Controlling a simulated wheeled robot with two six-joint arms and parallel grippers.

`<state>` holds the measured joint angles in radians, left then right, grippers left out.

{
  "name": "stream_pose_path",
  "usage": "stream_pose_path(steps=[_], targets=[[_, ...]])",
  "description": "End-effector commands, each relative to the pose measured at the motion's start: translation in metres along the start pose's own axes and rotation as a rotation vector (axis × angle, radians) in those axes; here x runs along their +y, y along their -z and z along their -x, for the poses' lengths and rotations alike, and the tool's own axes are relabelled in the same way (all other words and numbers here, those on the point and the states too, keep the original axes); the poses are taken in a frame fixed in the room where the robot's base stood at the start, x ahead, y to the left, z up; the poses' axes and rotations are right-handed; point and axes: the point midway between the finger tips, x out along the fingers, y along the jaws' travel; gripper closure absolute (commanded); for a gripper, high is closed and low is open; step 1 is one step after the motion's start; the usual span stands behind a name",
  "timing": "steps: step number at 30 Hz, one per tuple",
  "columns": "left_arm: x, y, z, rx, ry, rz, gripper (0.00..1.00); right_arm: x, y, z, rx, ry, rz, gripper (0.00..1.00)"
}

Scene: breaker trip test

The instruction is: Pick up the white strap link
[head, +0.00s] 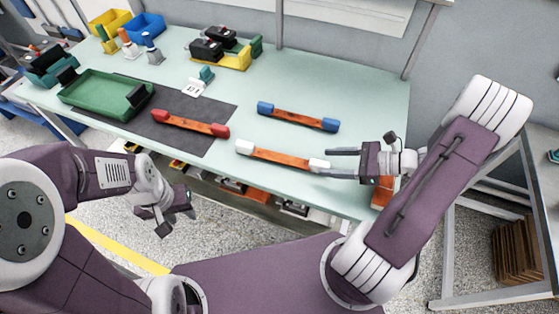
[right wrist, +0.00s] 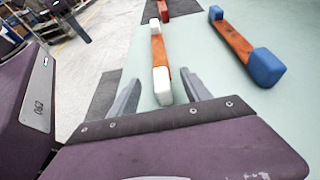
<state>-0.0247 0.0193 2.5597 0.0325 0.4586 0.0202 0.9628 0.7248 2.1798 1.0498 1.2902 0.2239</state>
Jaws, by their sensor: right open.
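The white strap link (head: 280,157) is a copper-coloured bar with white end blocks, lying on the pale green bench near its front edge. It also shows in the right wrist view (right wrist: 159,52), running away from the jaws. My right gripper (head: 331,161) is open at the link's right end. In the right wrist view the near white block lies between and just beyond the fingertips of the right gripper (right wrist: 160,90); contact cannot be told. My left gripper (head: 172,221) hangs in front of the bench, away from the links; its jaw opening is unclear.
A blue-ended link (head: 298,117) lies behind the white one. A red-ended link (head: 190,124) lies on the dark mat (head: 222,108) to the left.

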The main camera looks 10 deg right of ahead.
Motion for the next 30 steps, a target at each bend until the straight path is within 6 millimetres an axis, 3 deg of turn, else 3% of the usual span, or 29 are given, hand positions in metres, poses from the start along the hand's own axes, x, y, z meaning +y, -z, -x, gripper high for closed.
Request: stream_pose_path(steps=[4,10,16,24,30], targets=[[0.0,0.0,-0.001,0.0,0.0,0.0,0.64,-0.001,0.001,0.0,0.0,0.007,-0.003,0.44],[0.0,0.0,-0.003,0.0,0.0,0.0,0.64,0.0,0.001,-0.031,0.0,0.003,-0.002,0.44],[0.0,-0.001,-0.004,0.0,0.0,0.0,0.64,-0.001,0.002,-0.04,0.001,0.005,-0.002,0.44],[0.0,-0.001,-0.006,0.0,0.0,0.0,0.64,-0.001,0.003,-0.084,0.001,0.003,-0.001,0.44],[0.0,-0.001,-0.006,0.0,0.0,0.0,0.64,-0.002,0.003,-0.089,0.002,0.007,-0.001,0.44]])
